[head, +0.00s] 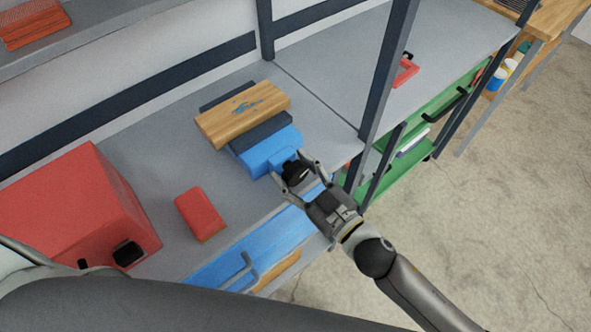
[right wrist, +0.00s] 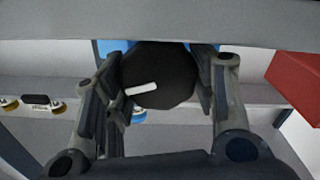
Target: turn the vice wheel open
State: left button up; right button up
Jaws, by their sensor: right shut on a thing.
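The vice (head: 268,151) is blue with dark parts and stands on the grey workbench, with a wooden block (head: 243,113) on its far end. Its black wheel (head: 296,172) is at the near end, facing my right arm. My right gripper (head: 291,168) is shut on the wheel, with a finger on each side. In the right wrist view the round black wheel (right wrist: 160,72) fills the space between the fingers and bears a short white mark. The blue vice body is mostly hidden behind it. My left gripper is not in view.
A red toolbox (head: 75,205) and a small red box (head: 200,215) stand on the workbench (head: 165,165) to the left. A blue drawer front (head: 255,250) with a handle lies below the bench edge. A dark post (head: 386,75) rises just right of the vice. Open floor lies right.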

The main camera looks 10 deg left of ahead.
jog(key=o, duration=1)
jog(key=v, duration=1.2)
jog(key=shift+s, duration=0.1)
